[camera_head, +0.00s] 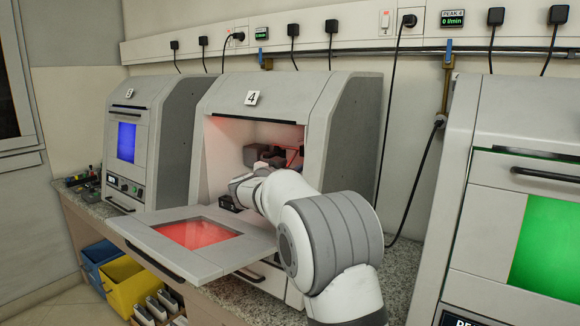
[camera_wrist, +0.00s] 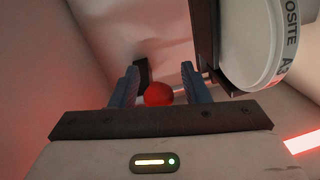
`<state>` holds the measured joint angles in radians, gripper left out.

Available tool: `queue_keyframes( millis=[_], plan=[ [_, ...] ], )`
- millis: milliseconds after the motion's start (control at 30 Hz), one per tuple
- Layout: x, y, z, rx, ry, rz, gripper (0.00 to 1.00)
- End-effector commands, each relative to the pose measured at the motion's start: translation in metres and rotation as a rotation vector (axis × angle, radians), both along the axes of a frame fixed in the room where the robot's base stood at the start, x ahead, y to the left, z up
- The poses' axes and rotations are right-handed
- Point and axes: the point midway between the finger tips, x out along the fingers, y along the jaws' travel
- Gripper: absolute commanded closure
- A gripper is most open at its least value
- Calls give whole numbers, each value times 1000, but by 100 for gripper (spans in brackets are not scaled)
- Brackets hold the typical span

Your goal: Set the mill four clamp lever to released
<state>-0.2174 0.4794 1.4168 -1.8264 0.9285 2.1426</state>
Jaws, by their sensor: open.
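Mill four (camera_head: 340,120), marked with a 4, has its front door (camera_head: 150,245) folded down and its red-lit chamber open. My arm reaches over the door into the chamber. In the wrist view, my gripper (camera_wrist: 159,78) is open, with its two blue fingers spread. A round red knob (camera_wrist: 158,94), seemingly the end of the clamp lever, shows between the fingers with gaps at both sides. A thin metal rod shows to the knob's right. The rest of the lever is hidden, and I cannot tell its position. In the head view my arm largely hides this area.
A white round disc (camera_wrist: 248,50) with lettering stands close to the right finger in the wrist view. Mill three (camera_head: 140,140) stands left and a green-windowed machine (camera_head: 515,150) right. Blue (camera_head: 95,255) and yellow (camera_head: 128,285) bins sit below the bench.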

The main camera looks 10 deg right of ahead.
Motion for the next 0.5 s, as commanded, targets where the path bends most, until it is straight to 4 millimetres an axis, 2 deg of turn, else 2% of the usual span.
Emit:
queue_keyframes(
  millis=[200, 500],
  plan=[
    [0, -1, 0, 0, 0, 0, 58],
    [0, -1, 0, 0, 0, -1, 82]
  ],
)
